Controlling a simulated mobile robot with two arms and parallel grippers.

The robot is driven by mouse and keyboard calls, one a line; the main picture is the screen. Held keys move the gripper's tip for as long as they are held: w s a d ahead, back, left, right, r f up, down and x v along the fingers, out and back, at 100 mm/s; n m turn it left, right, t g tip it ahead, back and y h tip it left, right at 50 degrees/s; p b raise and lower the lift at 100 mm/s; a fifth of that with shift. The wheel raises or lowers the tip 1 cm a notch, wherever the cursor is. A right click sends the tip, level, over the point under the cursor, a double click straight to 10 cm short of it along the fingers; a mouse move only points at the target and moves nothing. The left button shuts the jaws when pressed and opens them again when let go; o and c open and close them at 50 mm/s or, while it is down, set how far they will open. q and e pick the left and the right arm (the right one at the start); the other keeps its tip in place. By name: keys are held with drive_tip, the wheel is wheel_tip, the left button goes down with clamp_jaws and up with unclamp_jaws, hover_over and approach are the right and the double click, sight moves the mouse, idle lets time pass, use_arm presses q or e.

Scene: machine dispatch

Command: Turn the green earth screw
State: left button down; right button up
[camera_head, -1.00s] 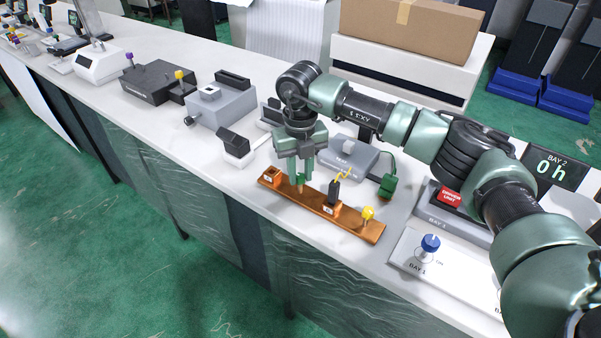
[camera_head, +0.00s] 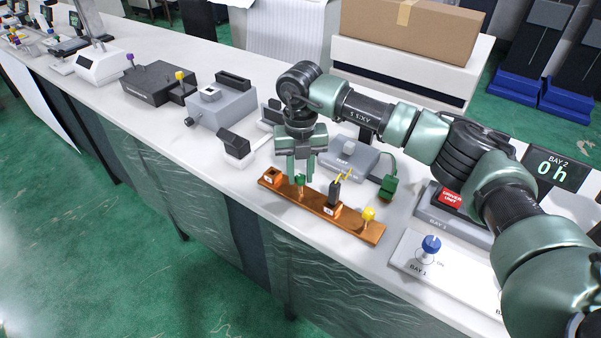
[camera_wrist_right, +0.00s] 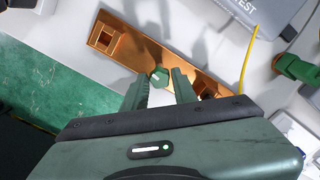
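The green earth screw (camera_head: 300,180) stands upright on the orange-brown copper bar (camera_head: 350,227), between a square socket at the left end and a black plug (camera_head: 334,191) with a yellow wire. My right gripper (camera_head: 301,178) is above the bar. In the right wrist view its two fingers (camera_wrist_right: 160,92) are apart, and the green screw head (camera_wrist_right: 159,76) shows between and just beyond their tips. The fingers do not appear to touch it. The bar (camera_wrist_right: 140,45) runs diagonally there. My left gripper is not in view.
A blue knob (camera_head: 431,243) sits on the BAY 1 panel at right. The white counter in front is narrow.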

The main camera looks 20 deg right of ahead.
sight(300, 177)
drive_tip(key=shift+o, duration=1.2)
wheel_tip(300, 177, up, 8)
drive_tip(key=shift+f+b, duration=0.1)
drive_tip(key=shift+b, duration=0.45)
